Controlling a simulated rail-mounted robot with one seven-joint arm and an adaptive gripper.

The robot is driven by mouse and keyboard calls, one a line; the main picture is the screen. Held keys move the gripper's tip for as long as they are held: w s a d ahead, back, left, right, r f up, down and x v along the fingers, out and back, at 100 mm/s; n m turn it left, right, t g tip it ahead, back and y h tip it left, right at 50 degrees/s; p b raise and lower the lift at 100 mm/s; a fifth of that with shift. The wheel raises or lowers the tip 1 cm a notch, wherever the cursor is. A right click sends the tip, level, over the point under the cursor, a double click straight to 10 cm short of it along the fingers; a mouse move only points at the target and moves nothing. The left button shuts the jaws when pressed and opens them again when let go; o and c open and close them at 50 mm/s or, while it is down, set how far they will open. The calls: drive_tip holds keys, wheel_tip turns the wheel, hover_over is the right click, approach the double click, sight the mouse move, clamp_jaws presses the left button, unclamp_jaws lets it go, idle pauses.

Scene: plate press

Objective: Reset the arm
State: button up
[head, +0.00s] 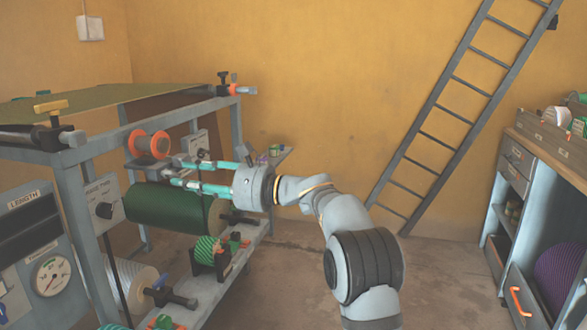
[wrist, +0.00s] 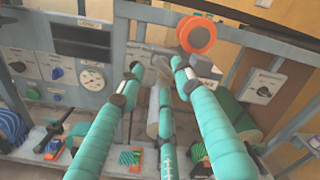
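My gripper (head: 179,172) reaches left over the press frame in the head view, above the dark green roller (head: 175,212). In the wrist view my gripper (wrist: 157,70) shows a clear gap between the dark-banded fingertips, and I see nothing held.
An orange spool (head: 150,145) sits on the press frame (head: 95,150) near the fingers. A gauge panel (head: 42,255) is at left. Striped spools (head: 205,250) lie on the lower shelf. A ladder (head: 455,110) leans on the wall; a drawer cabinet (head: 515,160) stands right. Floor between is clear.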

drive_tip(key=v, duration=0.8)
drive_tip(key=x, duration=1.1)
drive_tip(key=shift+w+a+r+p, duration=0.1)
drive_tip(key=shift+a+r+p, duration=0.1)
drive_tip(key=shift+a+p, duration=0.1)
drive_tip(key=m+p, duration=0.2)
drive_tip(key=m, duration=0.1)
drive_tip(key=shift+d+r+p, duration=0.1)
drive_tip(key=shift+r+p, duration=0.15)
drive_tip(key=shift+p, duration=0.15)
drive_tip(key=m+p, duration=0.4)
drive_tip(key=shift+r+m, duration=0.1)
drive_tip(key=shift+m, duration=0.2)
drive_tip(key=m+p, duration=0.6)
drive_tip(key=m, duration=0.3)
approach(175, 173)
drive_tip(key=x, duration=0.2)
drive_tip(key=shift+w+a, duration=0.1)
drive_tip(key=shift+a, duration=0.25)
